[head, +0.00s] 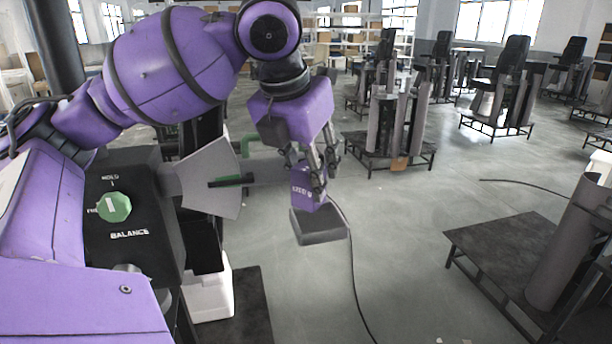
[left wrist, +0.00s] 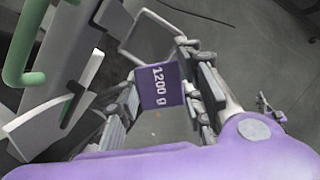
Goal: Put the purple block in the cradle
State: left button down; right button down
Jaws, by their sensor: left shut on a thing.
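My left gripper (head: 318,182) is shut on the purple block (head: 305,194), its fingers on two sides of it. The block also shows between the fingers in the left wrist view (left wrist: 162,86), with "1200 g" in white on its face. A grey tray-like cradle (head: 320,238) is right below the block in the head view. Its pale rim shows beyond the block in the left wrist view (left wrist: 150,30). The block's lower end meets the cradle's outline, but I cannot tell whether it rests inside or is just above. My right gripper is in neither view.
A black panel marked "BALANCE" (head: 130,234) with a green knob (head: 114,207) stands at the left. A grey fan-shaped plate (head: 208,180) with a green pointer is left of the block. A dark cable (head: 352,270) hangs to the floor. Open floor (head: 410,250) lies to the right.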

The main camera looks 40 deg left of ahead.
pick_arm(q)
jog(key=w+f, duration=0.2)
jog(key=f, duration=0.1)
jog(key=w+a+f, duration=0.1)
jog(key=w+f, duration=0.1)
jog(key=w+a+f, duration=0.1)
jog(key=w+f, duration=0.1)
jog(key=f, duration=0.1)
jog(key=shift+w+a+f+b, duration=0.2)
jog(key=shift+w+f+b, duration=0.1)
jog(key=shift+w+b, duration=0.1)
jog(key=shift+f, duration=0.45)
jog(key=c, duration=1.2)
grip_release()
jog(key=shift+s+f, duration=0.15)
jog(key=shift+f, duration=0.05)
jog(key=p+v, duration=0.1)
jog(key=v, duration=1.1)
